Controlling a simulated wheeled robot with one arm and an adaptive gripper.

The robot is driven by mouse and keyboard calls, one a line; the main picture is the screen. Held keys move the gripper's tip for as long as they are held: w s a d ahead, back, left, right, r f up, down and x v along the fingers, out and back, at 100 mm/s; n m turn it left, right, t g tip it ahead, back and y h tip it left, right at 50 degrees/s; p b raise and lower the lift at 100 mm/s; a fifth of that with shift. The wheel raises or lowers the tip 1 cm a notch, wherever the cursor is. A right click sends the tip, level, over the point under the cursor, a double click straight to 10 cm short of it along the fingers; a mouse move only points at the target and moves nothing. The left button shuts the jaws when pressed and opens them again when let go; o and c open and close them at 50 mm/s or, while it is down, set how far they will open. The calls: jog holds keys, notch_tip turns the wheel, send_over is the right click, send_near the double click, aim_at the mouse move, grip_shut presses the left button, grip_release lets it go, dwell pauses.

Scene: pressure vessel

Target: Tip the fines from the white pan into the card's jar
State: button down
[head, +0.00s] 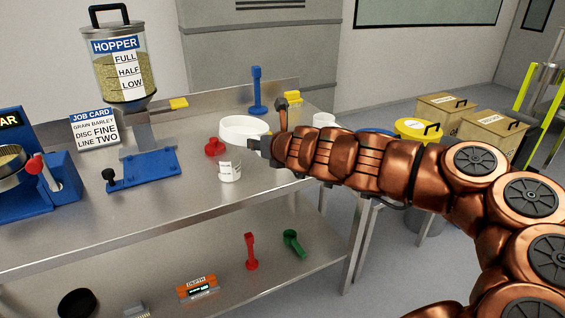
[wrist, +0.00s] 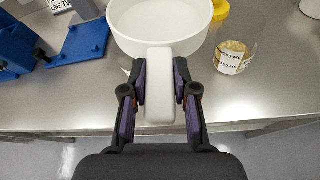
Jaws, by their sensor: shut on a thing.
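The white pan (head: 243,130) is a round bowl with a thick handle, held above the steel bench. In the wrist view, my gripper (wrist: 160,96) is shut on the pan's handle (wrist: 159,70). The pan looks level, and its pale inside shows no distinct fines. A clear labelled jar (head: 230,171) stands just below the pan in the head view. Another clear labelled jar (wrist: 236,50), with grain in it, stands right of the pan in the wrist view. The job card (head: 95,130) reads grain barley, disc fine, line two. I cannot read the jar labels fully.
A blue plate fixture (head: 150,170) lies left of the pan. The hopper (head: 124,68) is at back left. Bare bench (head: 120,215) lies at front left.

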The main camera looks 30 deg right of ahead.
jog(key=shift+w+a+f+n+h+b, duration=0.15)
jog(key=shift+a+n+h+b, duration=0.3)
jog(key=shift+a+n, duration=0.45)
jog(key=shift+a, duration=0.1)
jog(key=shift+r+p, duration=1.5)
